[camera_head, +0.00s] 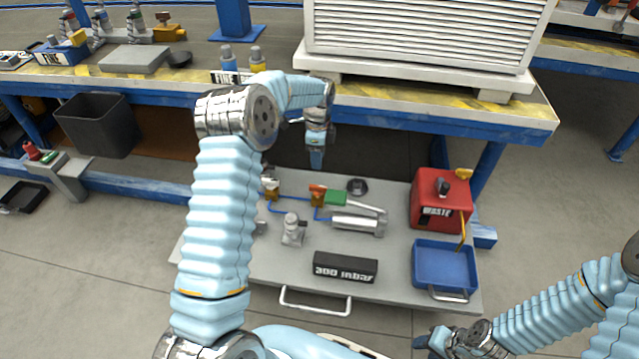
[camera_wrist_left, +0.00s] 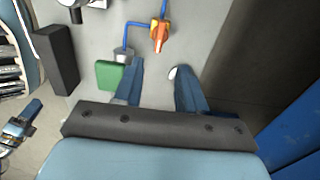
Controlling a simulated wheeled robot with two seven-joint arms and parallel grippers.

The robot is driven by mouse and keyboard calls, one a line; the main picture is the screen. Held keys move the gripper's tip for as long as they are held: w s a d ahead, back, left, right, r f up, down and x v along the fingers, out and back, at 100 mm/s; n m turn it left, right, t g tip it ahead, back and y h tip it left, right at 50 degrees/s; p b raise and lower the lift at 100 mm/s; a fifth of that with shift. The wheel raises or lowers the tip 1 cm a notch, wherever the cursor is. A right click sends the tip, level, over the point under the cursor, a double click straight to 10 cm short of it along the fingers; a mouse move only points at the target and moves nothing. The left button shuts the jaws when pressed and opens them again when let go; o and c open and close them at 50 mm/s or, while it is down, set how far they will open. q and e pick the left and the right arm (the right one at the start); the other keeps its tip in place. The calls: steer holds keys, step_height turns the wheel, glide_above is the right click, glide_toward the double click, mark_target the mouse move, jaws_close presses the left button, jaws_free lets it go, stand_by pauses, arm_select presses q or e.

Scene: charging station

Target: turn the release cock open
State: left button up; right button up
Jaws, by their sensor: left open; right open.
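A small valve with an orange-red lever (camera_head: 317,190), which I take for the release cock, sits on the blue pipe line of the grey hydraulic panel. The orange-red lever (camera_wrist_left: 159,33) also shows in the left wrist view, ahead of the fingertips and apart from them. My left gripper (camera_head: 316,160) points down above the back of the panel. Its two fingers (camera_wrist_left: 158,74) are spread with no object held. My right gripper (camera_head: 430,342) is low at the bottom edge, away from the valve; its fingers are small and partly hidden.
Beside the valve are a green grip (camera_head: 336,198) and a silver cylinder (camera_head: 357,225). A red waste box (camera_head: 441,200) and blue tray (camera_head: 444,267) are at right. The blue-framed bench (camera_head: 420,114) overhangs the panel's back.

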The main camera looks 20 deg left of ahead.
mark_target(318, 186)
arm_select(q)
step_height(318, 186, down, 12)
steer(key=shift+r+b, duration=0.2)
steer(key=shift+b, duration=0.45)
jaws_close()
